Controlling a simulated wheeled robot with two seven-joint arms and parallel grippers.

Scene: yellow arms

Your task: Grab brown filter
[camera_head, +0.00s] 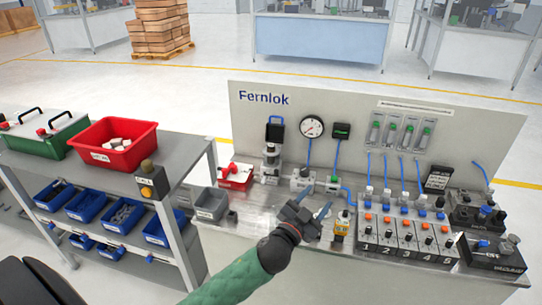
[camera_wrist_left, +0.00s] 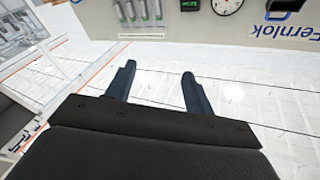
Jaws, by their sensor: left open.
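I cannot make out a brown filter in either view. My left gripper (camera_head: 314,204) is open above the front of the workbench (camera_head: 225,262), near its middle, with its fingers pointing toward the back panel. In the left wrist view its two blue fingers (camera_wrist_left: 159,72) are spread apart with nothing between them. A red bin (camera_head: 112,143) on the shelf at the left holds several pale pieces, too small to identify. A grey bin (camera_head: 211,204) stands at the bench's left end, left of the gripper; its contents are unclear. My right gripper does not show.
The Fernlok back panel (camera_head: 350,105) carries a gauge (camera_head: 312,127) and blue tubes. A valve block (camera_head: 405,238) with several numbered switches fills the right of the bench. Blue bins (camera_head: 88,206) sit on the lower shelf. A green case (camera_head: 45,137) stands on top.

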